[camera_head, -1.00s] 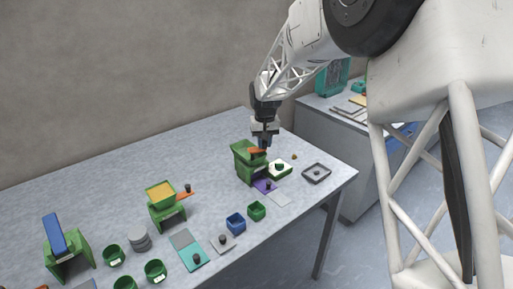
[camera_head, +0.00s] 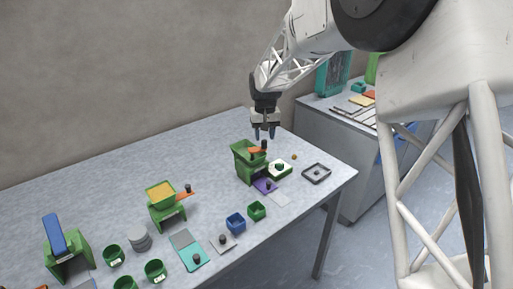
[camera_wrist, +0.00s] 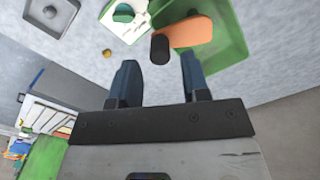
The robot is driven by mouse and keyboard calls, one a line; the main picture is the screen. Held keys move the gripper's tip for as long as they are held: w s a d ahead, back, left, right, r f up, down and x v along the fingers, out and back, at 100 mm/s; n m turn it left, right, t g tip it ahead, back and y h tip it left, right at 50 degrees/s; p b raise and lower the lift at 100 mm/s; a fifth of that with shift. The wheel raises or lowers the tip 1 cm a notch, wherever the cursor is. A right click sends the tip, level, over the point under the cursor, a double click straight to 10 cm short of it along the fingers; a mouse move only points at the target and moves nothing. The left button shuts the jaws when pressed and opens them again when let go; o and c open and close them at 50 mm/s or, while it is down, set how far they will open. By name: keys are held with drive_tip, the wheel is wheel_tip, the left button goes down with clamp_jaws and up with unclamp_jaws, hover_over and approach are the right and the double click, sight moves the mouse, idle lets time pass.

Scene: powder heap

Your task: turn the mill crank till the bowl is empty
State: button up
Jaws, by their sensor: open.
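The right green mill (camera_head: 250,168) stands near the table's far right part, with an orange crank (camera_head: 257,151) ending in a dark upright knob (camera_head: 264,146). The inside of its bowl (camera_head: 241,150) looks green, with no powder visible in the part I see. In the wrist view the knob (camera_wrist: 159,49) lies just ahead of my fingertips, and part of the orange crank (camera_wrist: 190,31) shows. My gripper (camera_head: 264,136) is open and empty above the knob, apart from it. A second green mill (camera_head: 168,217) to the left holds yellow powder (camera_head: 160,192) and has its own orange crank.
Green cups, a blue box (camera_head: 236,223) and a third mill (camera_head: 66,255) with a blue slab stand left. The table's back is clear.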

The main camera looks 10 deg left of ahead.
drive_tip(key=shift+r, duration=2.15)
drive_tip(key=shift+s+d+r, duration=0.2)
drive_tip(key=s+d+r+m+t, duration=0.1)
drive_tip(key=s+d+r, duration=0.3)
drive_tip(key=s+d, duration=0.55)
drive_tip(key=s+d+r+m, duration=0.1)
drive_tip(key=s+d+r, duration=0.5)
drive_tip(key=s, duration=0.7)
drive_tip(key=s+d+f, duration=0.2)
drive_tip(key=s+d, duration=0.1)
drive_tip(key=s, duration=0.5)
drive_tip(key=s+d+f+t, duration=0.1)
drive_tip(key=s+d, duration=0.2)
drive_tip(key=s, duration=0.5)
drive_tip(key=s+d+f+m, duration=0.1)
drive_tip(key=s+d+f, duration=0.1)
drive_tip(key=s, duration=0.6)
drive_tip(key=shift+s+d+f+t, duration=0.25)
drive_tip(key=shift+d+f+t, duration=0.05)
drive_tip(key=shift+d+f, duration=0.1)
